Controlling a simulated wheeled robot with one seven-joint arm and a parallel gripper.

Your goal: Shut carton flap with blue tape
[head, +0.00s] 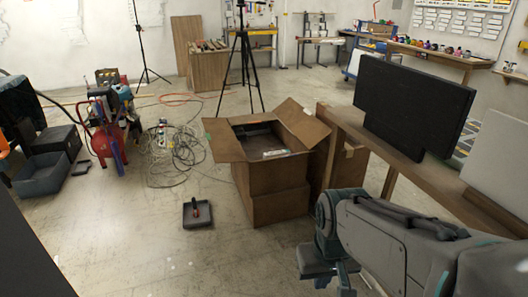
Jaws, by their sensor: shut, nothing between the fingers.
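An open brown carton (268,178) stands on the floor in the middle of the head view, on top of another brown box. One flap (225,141) sticks out to the left, and another flap (302,122) stands raised at the back right. A small greenish mark shows at the left flap's outer edge; I cannot make out blue tape for sure on any flap. A pale item lies inside the carton. My gripper (342,290) hangs at the lower right, in front of and apart from the carton. It is shut and empty, its tips partly cut off by the frame.
A wooden bench (395,150) with black panels stands right of the carton. A dark tray (197,214) lies on the floor to the left. Loose cables (172,160) and a tripod (243,60) are farther back. The floor in front of the carton is clear.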

